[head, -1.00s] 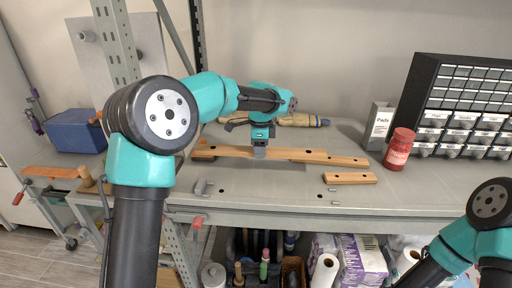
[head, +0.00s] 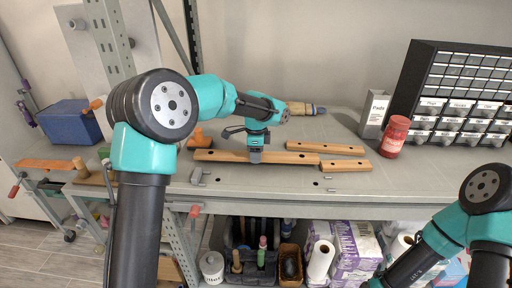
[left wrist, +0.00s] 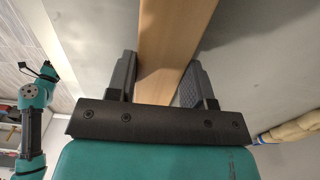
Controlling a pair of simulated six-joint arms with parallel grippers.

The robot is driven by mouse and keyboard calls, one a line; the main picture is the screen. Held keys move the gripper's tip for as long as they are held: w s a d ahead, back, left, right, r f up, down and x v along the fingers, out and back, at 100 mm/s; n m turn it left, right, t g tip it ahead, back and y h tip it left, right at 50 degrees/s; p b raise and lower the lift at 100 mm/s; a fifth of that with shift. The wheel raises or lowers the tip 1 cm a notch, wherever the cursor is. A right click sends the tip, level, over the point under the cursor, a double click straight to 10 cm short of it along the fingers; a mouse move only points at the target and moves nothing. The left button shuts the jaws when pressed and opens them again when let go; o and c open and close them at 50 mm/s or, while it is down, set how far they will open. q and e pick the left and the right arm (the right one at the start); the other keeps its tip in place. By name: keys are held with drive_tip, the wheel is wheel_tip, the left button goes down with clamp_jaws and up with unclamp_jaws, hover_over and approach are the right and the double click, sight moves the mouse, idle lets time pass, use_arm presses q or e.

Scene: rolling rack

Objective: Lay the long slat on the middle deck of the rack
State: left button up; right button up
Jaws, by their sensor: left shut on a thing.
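My left gripper (head: 256,158) is shut on a long wooden slat (head: 218,155) near its middle. The slat runs left to right low over the grey metal deck (head: 255,183); I cannot tell whether it touches the deck. In the left wrist view the slat (left wrist: 172,35) passes between the two dark fingers (left wrist: 160,85). A second slat (head: 335,149) lies just behind its right end, and a short slat (head: 346,165) lies just to the right of it. My right arm shows at the lower right, its gripper out of frame.
A red jar (head: 395,136), a Pads box (head: 374,114) and a drawer cabinet (head: 458,95) stand at the right. A wooden-handled tool (head: 302,108) lies behind my arm. A perforated upright (head: 107,40) and a blue box (head: 72,122) are at the left. The deck's front strip is mostly clear.

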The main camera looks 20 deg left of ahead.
use_arm(q)
drive_tip(key=shift+f, duration=0.5)
drive_tip(key=shift+f, duration=0.6)
idle(0.6)
drive_tip(key=o, duration=1.1)
wheel_tip(320, 180, up, 17)
drive_tip(key=shift+r, duration=0.2)
idle(0.6)
